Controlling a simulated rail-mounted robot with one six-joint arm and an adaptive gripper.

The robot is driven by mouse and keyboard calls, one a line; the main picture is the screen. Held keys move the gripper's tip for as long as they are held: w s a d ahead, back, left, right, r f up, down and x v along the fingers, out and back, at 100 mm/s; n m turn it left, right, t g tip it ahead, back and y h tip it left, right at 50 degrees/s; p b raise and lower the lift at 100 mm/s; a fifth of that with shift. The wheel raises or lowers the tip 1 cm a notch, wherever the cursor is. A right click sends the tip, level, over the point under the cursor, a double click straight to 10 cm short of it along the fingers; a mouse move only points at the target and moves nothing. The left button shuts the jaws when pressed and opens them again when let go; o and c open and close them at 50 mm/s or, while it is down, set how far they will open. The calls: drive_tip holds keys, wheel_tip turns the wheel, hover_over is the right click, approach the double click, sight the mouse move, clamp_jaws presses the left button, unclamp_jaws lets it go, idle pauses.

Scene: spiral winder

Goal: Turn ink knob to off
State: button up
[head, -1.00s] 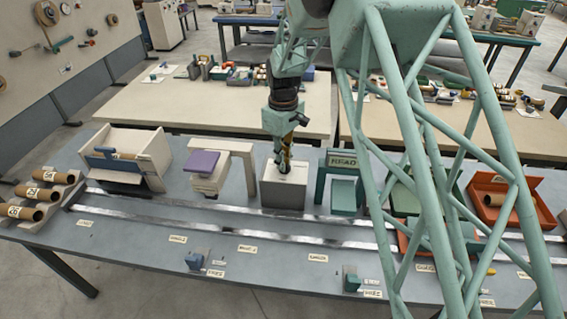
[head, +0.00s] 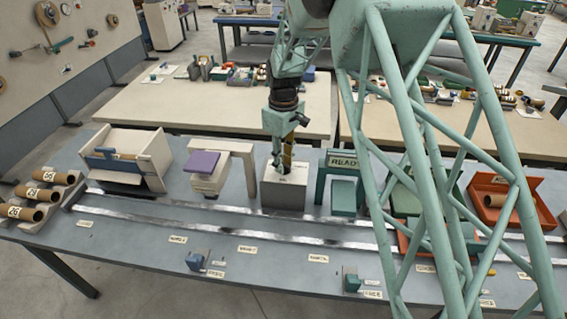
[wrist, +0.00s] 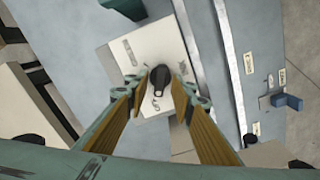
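The ink knob (wrist: 161,78) is a small black knob on the pale top face of a box (wrist: 120,48). In the head view the grey-white box (head: 284,195) stands on the blue-grey bench, and the knob is too small to make out there. My gripper (wrist: 162,80) points down at the knob with its two yellow-padded fingers on either side of it. A narrow gap seems to show between the pads and the knob, so the fingers look open. In the head view my gripper (head: 287,165) is just over the box top. The printed marks around the knob are hard to read.
A purple-topped stand (head: 203,163) is left of the box, and a green frame marked READY (head: 343,160) is close on its right. Metal rails (head: 250,212) run along the bench in front. Cardboard tubes (head: 38,195) lie at the far left.

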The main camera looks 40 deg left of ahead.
wheel_tip(320, 180, up, 12)
idle(0.8)
idle(0.3)
